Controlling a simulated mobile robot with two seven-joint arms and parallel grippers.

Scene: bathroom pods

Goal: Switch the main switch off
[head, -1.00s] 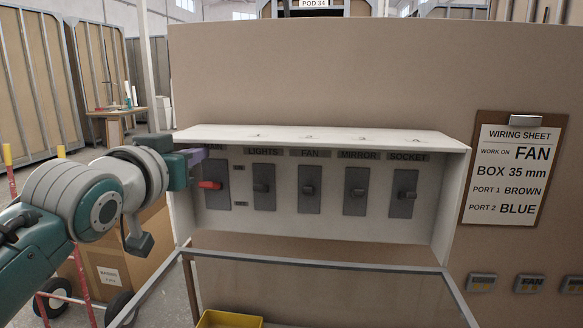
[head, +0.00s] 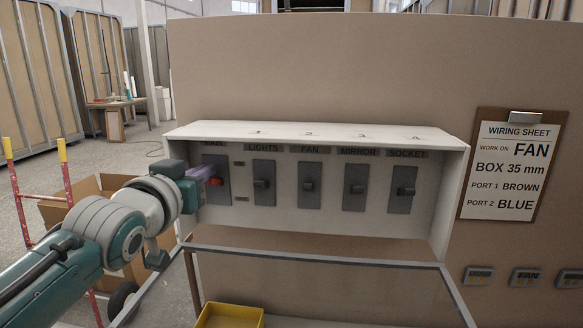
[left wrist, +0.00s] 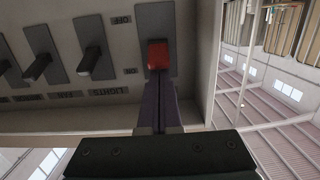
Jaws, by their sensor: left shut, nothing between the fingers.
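The main switch is a dark plate with a red lever (head: 216,181), at the left end of the white switch box. My right gripper is not in view.
Switches for lights (head: 261,184), fan (head: 307,186), mirror (head: 355,188) and socket (head: 403,190) stand to the right. The open clear cover (head: 330,257) hangs below the box. A yellow bin (head: 229,316) is underneath. A wiring sheet (head: 513,165) hangs at right.

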